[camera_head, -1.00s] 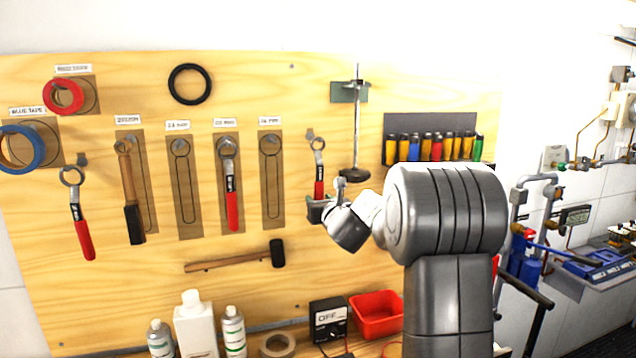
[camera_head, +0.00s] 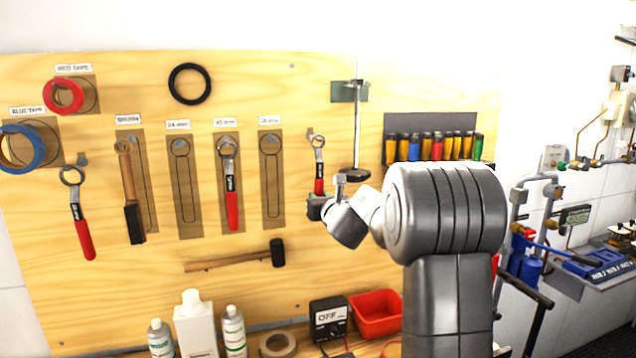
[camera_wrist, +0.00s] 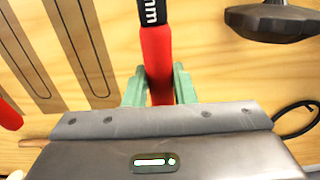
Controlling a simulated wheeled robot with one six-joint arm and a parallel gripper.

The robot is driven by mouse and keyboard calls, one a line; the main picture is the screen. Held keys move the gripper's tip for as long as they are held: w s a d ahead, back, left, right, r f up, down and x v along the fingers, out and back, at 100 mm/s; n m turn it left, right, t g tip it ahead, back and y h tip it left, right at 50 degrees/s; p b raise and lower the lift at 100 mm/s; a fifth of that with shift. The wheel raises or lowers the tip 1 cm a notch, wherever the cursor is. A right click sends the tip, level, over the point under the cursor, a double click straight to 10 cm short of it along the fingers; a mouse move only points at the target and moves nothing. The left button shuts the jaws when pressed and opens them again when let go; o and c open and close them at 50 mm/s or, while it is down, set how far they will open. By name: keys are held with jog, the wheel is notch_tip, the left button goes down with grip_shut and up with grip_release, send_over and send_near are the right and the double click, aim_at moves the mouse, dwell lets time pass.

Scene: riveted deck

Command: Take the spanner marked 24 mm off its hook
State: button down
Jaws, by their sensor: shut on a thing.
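A red-handled spanner (camera_head: 319,170) hangs at a hook right of the outlined places, its ring still at the hook. My gripper (camera_head: 318,206) is at its lower end. In the wrist view the green fingertips (camera_wrist: 159,90) are shut on the red handle (camera_wrist: 157,55), one on each side. Only "mm" of its marking shows; the number is out of view. Two other red-handled spanners hang on the board: one at far left (camera_head: 77,212), one on the middle outline (camera_head: 230,190). The outline labelled 24 mm (camera_head: 184,190) is empty. Their own markings are too small to read.
A stand with a rod (camera_head: 356,125) and dark base is close right of the held spanner. A rack of screwdrivers (camera_head: 435,148) is further right. A hammer (camera_head: 235,258) lies across the board below. Bottles, a meter (camera_head: 330,318) and a red bin (camera_head: 376,314) stand beneath.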

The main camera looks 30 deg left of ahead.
jog(key=shift+r, duration=0.3)
jog(key=b+v, duration=0.2)
jog(key=v, duration=0.5)
jog(key=shift+d+r, duration=0.2)
jog(key=shift+d, duration=0.05)
dwell(1.0)
jog(key=shift+s, duration=0.15)
jog(key=b+v, duration=0.1)
jog(key=v, duration=0.7)
dwell(0.6)
